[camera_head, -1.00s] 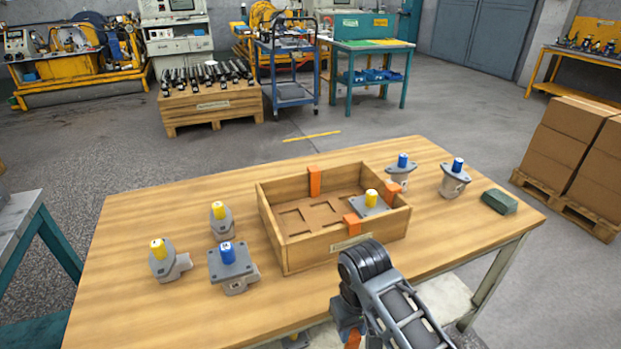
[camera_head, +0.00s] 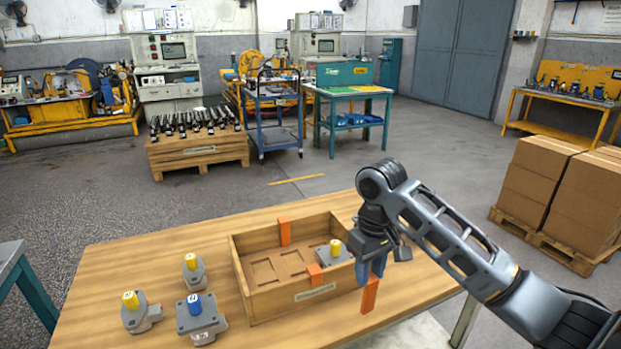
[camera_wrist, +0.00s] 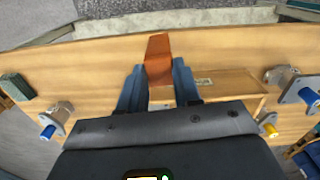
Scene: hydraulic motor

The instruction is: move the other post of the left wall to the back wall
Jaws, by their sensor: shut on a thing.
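My gripper (camera_head: 371,268) is shut on an orange post (camera_head: 370,295) and holds it upright beside the right end of the wooden crate (camera_head: 283,306). In the wrist view the held post (camera_wrist: 158,58) stands between the two blue fingers, and part of the crate (camera_wrist: 235,84) shows beyond it. Another orange post (camera_head: 284,232) is on the crate's far wall in the head view. A further orange post (camera_head: 315,274) is on its near wall. I cannot tell the exact height of the held post above the table.
A grey motor with yellow cap (camera_head: 334,252) sits in the crate, beside empty recesses. Several capped motors, one blue-capped (camera_head: 197,315), stand left of the crate. The wrist view shows a blue-capped motor (camera_wrist: 58,118) and a dark green block (camera_wrist: 17,87). My arm covers the table's right part.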

